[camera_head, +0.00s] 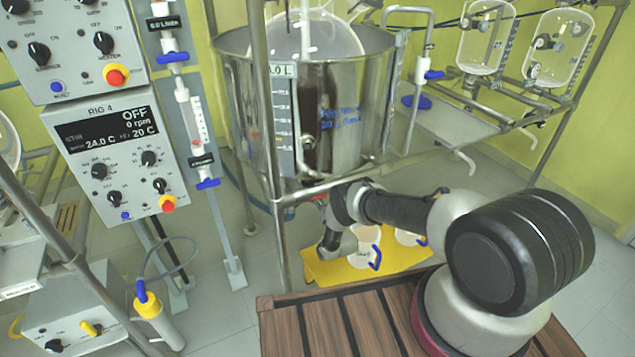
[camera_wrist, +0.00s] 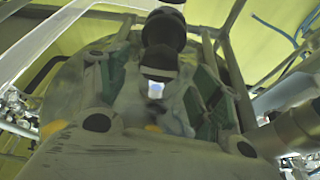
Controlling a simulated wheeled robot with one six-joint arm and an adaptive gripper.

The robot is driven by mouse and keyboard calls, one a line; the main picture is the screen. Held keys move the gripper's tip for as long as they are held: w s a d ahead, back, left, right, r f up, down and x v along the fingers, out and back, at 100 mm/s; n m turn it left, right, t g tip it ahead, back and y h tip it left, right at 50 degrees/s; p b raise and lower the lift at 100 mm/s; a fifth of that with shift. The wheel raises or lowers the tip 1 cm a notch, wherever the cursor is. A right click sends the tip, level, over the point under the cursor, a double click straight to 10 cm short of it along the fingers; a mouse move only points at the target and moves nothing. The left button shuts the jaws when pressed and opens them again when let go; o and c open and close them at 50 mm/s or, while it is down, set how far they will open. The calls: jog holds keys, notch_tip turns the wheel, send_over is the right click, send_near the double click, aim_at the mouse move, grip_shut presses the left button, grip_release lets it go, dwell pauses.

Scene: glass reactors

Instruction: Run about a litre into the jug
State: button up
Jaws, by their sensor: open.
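A large steel-walled vessel (camera_head: 345,130) with a round glass flask in it stands in the middle of the head view. In the wrist view, a black outlet fitting (camera_wrist: 163,35) with a pale tip hangs down between the fingers of my gripper (camera_wrist: 158,88). The fingers, with green pads, are apart, and I cannot tell whether they touch the fitting. In the head view my arm reaches in under the vessel, and its fingertips are hard to make out. A clear jug (camera_head: 366,240) with a blue handle stands on a yellow stand (camera_head: 335,271) below; a second jug (camera_head: 408,237) is to its right.
A metal post (camera_head: 272,190) stands left of my arm. A control box (camera_head: 115,150) reading OFF, 0 rpm hangs at the left. Blue-handled valves (camera_head: 208,183) sit beside it. A slatted wooden surface (camera_head: 320,325) is in front. Glass vessels (camera_head: 487,40) hang at the right.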

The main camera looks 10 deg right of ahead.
aim_at(318, 182)
jog(key=shift+x, duration=2.2)
jog(key=c, duration=1.1)
jog(key=shift+o, duration=0.2)
jog(key=shift+n+y, duration=0.4)
jog(key=shift+n, duration=0.1)
jog(key=n+g+y, duration=0.1)
jog(key=n+y, duration=0.1)
jog(key=n, duration=0.2)
jog(key=n+y, duration=0.2)
jog(key=n, duration=0.2)
jog(key=shift+g, duration=0.4)
jog(key=n+g+y, duration=0.1)
jog(key=n, duration=0.1)
jog(key=n+g+y, duration=0.1)
jog(key=n, duration=0.2)
jog(key=shift+n, duration=0.3)
jog(key=shift+n, duration=0.3)
